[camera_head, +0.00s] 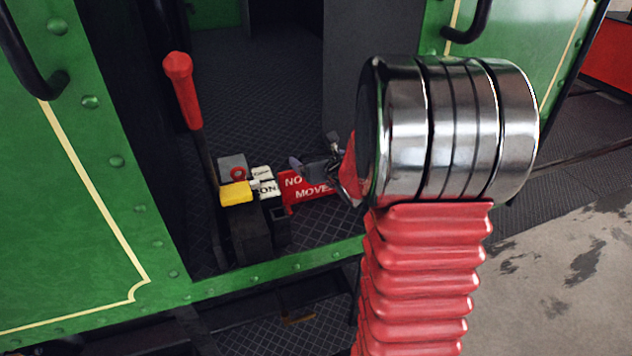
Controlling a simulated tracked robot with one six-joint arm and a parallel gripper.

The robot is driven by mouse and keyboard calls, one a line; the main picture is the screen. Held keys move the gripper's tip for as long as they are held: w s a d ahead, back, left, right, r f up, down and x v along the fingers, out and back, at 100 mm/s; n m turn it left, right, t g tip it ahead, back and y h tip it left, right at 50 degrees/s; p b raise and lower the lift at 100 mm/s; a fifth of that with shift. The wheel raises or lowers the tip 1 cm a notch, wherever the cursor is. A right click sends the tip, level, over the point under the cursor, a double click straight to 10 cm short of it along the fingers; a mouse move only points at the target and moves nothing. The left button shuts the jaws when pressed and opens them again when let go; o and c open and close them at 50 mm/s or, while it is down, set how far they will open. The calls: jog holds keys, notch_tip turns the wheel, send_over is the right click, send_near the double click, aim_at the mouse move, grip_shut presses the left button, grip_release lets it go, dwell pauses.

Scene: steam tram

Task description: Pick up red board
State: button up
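The red board (312,194) carries white lettering reading "NO" and "MOVE" and sits low in the tram's doorway, to the right of the lever's base. Its right part is hidden behind my arm and gripper. My gripper (331,167) is at the board's upper right side, dark and small in the picture. My arm's metal joint hides part of it. I cannot tell whether its fingers are open or shut, or whether they touch the board.
A red-handled lever (182,90) rises left of the board. At its base are a yellow block (236,193), white labelled pieces (265,180) and a red button (238,173). Green tram panels (60,190) flank the doorway, with a green sill (270,270) below. The dark patterned floor (265,100) behind is clear.

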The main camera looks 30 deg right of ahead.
jog(key=c, duration=1.5)
jog(key=shift+o, duration=0.2)
jog(key=shift+r, duration=0.1)
notch_tip(320, 180, up, 18)
dwell(0.8)
